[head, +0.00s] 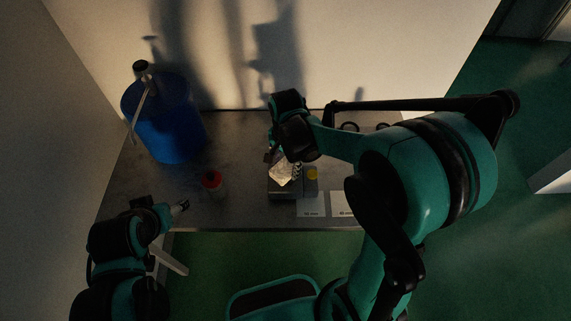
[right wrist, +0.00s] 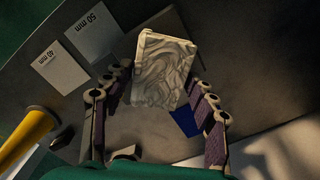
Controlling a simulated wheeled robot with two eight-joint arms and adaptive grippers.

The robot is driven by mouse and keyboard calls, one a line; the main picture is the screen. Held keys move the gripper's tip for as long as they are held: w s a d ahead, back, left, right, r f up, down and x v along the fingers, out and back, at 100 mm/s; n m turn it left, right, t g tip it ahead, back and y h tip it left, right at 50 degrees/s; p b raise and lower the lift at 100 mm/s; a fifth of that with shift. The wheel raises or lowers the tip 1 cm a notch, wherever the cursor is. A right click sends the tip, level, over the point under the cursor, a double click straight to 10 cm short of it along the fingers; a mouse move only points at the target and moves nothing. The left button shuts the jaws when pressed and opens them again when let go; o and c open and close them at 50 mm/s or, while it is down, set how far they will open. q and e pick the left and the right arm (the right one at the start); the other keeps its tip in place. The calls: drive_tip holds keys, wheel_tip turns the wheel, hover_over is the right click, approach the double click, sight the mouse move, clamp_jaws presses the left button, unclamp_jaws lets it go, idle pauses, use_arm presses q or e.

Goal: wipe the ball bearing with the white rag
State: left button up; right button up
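The white rag (head: 282,172) shows as a pale, creased patch under my right gripper (head: 284,163) in the head view. In the right wrist view the rag (right wrist: 165,70) is between the fingertips of my right gripper (right wrist: 161,77), with the fingers along its two sides. It looks held above the bench by a dark box (head: 284,191). I cannot pick out the ball bearing in either view; the rag, fingers and arm cover part of the bench. My left gripper (head: 180,206) is at the bench's front left, small and dim, with nothing visible in it.
A blue bin (head: 175,125) holding a long tool stands at back left. Cards marked 50 mm (right wrist: 90,32) and 40 mm (right wrist: 58,68) lie near the front edge. Bare bench (head: 240,150) lies between bin and box.

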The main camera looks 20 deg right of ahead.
drive_tip(key=shift+r, duration=0.35)
idle(0.3)
drive_tip(key=shift+c, duration=0.2)
drive_tip(key=c, duration=0.8)
drive_tip(key=shift+o, duration=0.2)
drive_tip(key=shift+r+p, duration=0.1)
drive_tip(key=shift+p, duration=0.25)
wheel_tip(320, 180, up, 5)
drive_tip(key=p, duration=0.3)
drive_tip(key=shift+p, duration=0.4)
